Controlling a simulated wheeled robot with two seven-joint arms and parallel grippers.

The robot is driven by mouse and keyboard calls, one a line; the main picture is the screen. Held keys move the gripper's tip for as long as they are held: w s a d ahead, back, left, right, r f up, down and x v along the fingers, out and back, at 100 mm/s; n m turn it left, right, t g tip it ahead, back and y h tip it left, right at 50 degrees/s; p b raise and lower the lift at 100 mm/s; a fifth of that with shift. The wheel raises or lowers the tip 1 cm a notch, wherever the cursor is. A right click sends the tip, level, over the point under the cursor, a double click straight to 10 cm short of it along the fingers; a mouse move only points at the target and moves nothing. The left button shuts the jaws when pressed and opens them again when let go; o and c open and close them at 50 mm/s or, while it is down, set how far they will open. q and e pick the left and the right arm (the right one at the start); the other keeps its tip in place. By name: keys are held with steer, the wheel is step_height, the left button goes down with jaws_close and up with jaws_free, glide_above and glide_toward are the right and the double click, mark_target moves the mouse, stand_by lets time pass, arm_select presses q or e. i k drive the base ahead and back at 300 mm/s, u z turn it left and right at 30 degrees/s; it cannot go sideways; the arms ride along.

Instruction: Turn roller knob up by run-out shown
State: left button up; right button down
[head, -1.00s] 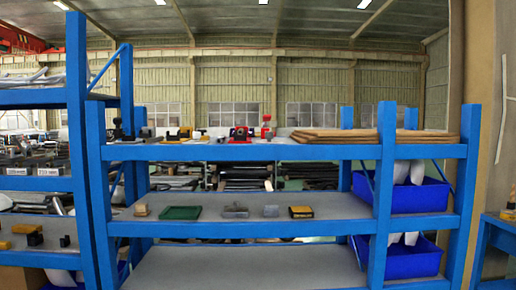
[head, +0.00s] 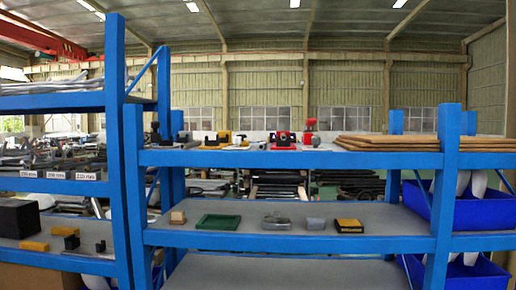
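Neither of my grippers is in view. Small fixtures stand on the top shelf of a blue rack in the head view. A red block-like device (head: 283,141) stands there, with a red-topped upright piece (head: 309,130) to its right. A yellow and dark fixture (head: 217,140) stands to their left, and a dark fixture (head: 172,130) stands at the shelf's left end. They are too small to tell which has the roller knob, and no run-out reading is legible.
The blue rack (head: 290,159) spans the view. Its middle shelf holds a green tray (head: 218,222), a yellow-black block (head: 348,226) and small grey pieces. Brown boards (head: 390,142) lie on the top shelf's right. Blue bins (head: 480,213) are at right. Another rack (head: 116,160) stands left.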

mark_target(315, 141)
steer(key=u, duration=0.15)
steer(key=i, duration=0.95)
steer(key=z, duration=0.65)
steer(key=i, duration=0.45)
steer(key=z, duration=0.3)
